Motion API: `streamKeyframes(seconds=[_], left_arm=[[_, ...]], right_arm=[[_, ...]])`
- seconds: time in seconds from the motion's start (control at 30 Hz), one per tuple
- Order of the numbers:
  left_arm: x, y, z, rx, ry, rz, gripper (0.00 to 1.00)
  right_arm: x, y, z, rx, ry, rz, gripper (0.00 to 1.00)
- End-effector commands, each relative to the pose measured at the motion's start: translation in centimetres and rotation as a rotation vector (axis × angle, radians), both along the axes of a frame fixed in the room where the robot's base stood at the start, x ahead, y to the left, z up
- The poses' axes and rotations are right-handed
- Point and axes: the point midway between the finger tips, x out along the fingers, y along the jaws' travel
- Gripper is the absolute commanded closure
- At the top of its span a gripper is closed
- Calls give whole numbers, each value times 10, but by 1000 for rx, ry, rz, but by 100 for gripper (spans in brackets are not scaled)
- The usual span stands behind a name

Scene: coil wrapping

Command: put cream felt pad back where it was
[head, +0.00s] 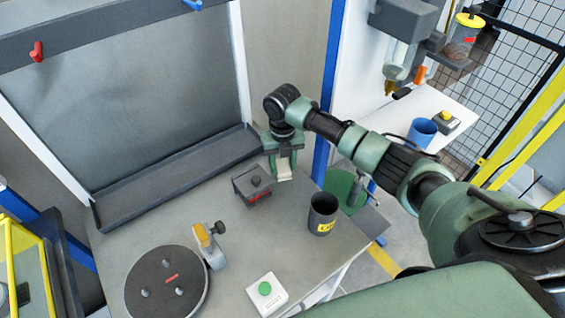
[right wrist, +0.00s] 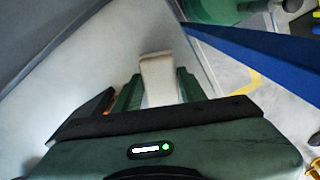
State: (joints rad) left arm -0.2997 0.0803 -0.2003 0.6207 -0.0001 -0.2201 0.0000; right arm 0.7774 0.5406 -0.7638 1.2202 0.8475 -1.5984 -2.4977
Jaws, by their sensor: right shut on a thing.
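The cream felt pad (head: 285,171) is a pale upright block between the fingers of my right gripper (head: 284,160). In the right wrist view the pad (right wrist: 158,78) stands between the two green fingers of the same gripper (right wrist: 158,92), which is shut on it. The gripper points down over the back right part of the grey table (head: 235,235), just right of a dark block-shaped fixture. I cannot tell whether the pad's lower end touches the table. My left gripper is not in view.
A black cup (head: 322,213) with a yellow label stands to the front right. A round dark turntable (head: 167,285), a clamp (head: 209,245) and a green-button box (head: 266,292) are nearer. A blue post (head: 327,110) rises behind.

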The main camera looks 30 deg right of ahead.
Motion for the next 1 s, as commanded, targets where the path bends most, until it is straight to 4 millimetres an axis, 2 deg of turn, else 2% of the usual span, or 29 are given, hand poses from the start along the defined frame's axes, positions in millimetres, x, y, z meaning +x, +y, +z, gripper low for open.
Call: streamKeyframes(seconds=[0.3, 0.33, 0.4, 0.77, 0.87, 1.0], left_arm=[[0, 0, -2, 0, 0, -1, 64], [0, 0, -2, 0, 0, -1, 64], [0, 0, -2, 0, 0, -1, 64], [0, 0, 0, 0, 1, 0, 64], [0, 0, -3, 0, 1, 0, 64], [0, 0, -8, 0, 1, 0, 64]], right_arm=[[0, 0, -4, 0, 0, 0, 97], [0, 0, -3, 1, -1, 0, 54], [0, 0, -3, 1, 0, 0, 37], [0, 0, 1, 1, -1, 0, 37], [2, 0, 10, 1, -3, 0, 37], [2, 0, 37, -1, -6, 1, 37]])
